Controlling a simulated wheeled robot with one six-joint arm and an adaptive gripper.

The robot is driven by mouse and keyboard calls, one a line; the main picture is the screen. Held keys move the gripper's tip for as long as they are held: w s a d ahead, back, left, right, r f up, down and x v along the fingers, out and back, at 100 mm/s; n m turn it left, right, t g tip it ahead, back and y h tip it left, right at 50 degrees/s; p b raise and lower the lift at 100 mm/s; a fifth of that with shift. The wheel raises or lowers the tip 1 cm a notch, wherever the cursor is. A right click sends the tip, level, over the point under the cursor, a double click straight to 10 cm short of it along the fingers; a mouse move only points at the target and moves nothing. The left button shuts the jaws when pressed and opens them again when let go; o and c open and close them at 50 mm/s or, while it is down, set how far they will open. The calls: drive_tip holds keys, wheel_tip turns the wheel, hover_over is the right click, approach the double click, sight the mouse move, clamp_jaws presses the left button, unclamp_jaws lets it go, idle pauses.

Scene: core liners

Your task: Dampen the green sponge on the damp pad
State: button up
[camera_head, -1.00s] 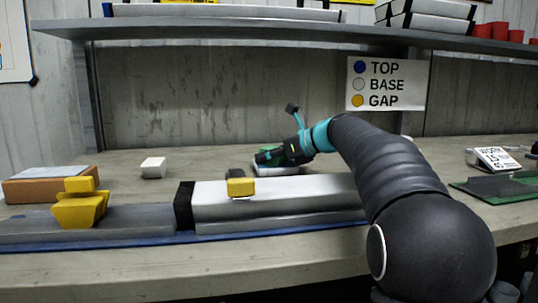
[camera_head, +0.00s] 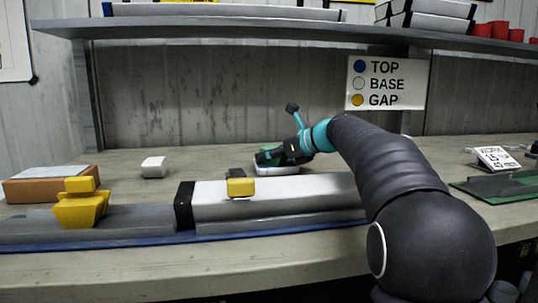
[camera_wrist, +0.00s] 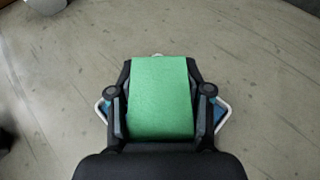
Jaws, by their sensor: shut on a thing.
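The green sponge (camera_wrist: 160,98) is held between the two fingers of my gripper (camera_wrist: 160,105) in the wrist view. In the head view my gripper (camera_head: 282,156) is behind the long white box, and only a bit of the green sponge (camera_head: 266,153) shows. The damp pad, a blue pad with a white rim (camera_wrist: 224,118), lies under the sponge; its corners show on both sides of the gripper. In the head view its white rim (camera_head: 290,170) is just below the gripper. I cannot tell for sure whether sponge and pad touch.
A long white box (camera_head: 290,198) with a yellow block (camera_head: 240,187) lies in front of the gripper. A yellow piece (camera_head: 80,203) stands on the grey tray at left. A small white block (camera_head: 154,167) and an orange-brown box (camera_head: 45,184) are at the left. A shelf (camera_head: 250,37) overhangs the back.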

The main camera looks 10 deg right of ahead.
drive_tip(key=shift+f, duration=0.4)
wheel_tip(320, 180, up, 6)
drive_tip(key=p, duration=0.6)
drive_tip(key=shift+f, duration=0.2)
drive_tip(key=shift+r, duration=0.95)
drive_tip(key=shift+f+b, duration=1.65)
drive_tip(key=shift+f, duration=1.25)
drive_tip(key=shift+f, duration=0.5)
drive_tip(key=shift+d+f, duration=0.1)
drive_tip(key=shift+f, duration=0.25)
idle(0.4)
